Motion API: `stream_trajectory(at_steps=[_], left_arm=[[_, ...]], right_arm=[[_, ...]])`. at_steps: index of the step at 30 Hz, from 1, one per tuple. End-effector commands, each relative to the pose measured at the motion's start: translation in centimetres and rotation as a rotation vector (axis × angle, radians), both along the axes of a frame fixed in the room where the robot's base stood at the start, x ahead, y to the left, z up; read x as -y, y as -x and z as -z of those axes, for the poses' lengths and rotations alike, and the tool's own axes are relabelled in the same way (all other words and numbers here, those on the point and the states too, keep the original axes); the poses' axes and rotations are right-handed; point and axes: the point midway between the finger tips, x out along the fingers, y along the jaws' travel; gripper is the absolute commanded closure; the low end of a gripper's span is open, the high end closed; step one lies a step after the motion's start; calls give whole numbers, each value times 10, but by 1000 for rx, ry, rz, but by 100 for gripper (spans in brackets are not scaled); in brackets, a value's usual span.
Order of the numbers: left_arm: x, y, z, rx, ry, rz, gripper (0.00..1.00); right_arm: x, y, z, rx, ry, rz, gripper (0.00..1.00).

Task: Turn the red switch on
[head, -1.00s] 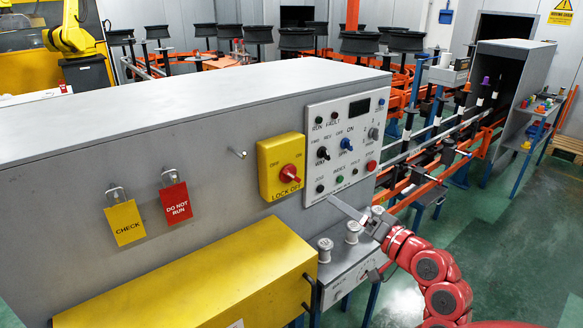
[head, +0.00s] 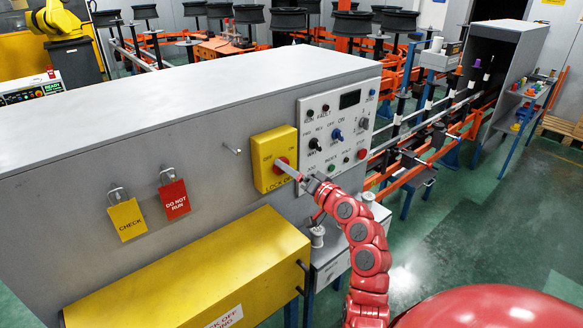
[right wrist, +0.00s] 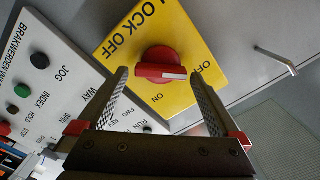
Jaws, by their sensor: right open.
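The red switch (right wrist: 160,68) is a rotary knob on a yellow lock-off box (right wrist: 192,30). In the head view the yellow box (head: 264,150) is on the grey cabinet's front, and the switch (head: 281,163) is partly covered by my gripper. My right gripper (right wrist: 161,95) is open, its two fingers to either side of the knob and apart from it. It shows in the head view (head: 291,171) in front of the switch. My left gripper is not in view.
A control panel (head: 308,164) with knobs and buttons is right of the yellow box. A hook (head: 231,149) sticks out to its left, with yellow and red tags (head: 174,200) hanging farther left. A yellow ledge (head: 190,272) juts out below.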

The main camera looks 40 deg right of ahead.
Motion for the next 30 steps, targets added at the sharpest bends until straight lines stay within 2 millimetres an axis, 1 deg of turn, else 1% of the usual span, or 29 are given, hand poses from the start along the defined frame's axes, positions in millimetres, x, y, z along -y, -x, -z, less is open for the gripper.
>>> stream_trajectory(at_steps=[9, 11, 12, 17, 21, 22, 30], left_arm=[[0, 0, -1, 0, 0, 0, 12], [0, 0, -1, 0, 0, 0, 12], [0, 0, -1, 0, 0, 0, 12], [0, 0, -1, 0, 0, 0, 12], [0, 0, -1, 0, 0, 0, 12], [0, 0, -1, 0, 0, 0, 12], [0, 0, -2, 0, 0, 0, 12]], right_arm=[[0, -3, 0, -1, 0, 1, 0], [0, -3, 0, -1, 0, 1, 11], [0, -3, 0, -1, 1, 1, 18], [0, -3, 0, -1, 1, 1, 47], [0, -2, 0, -1, 1, 1, 72], [0, -2, 0, -1, 1, 1, 76], [0, -2, 0, -3, -29, 1, 76]])
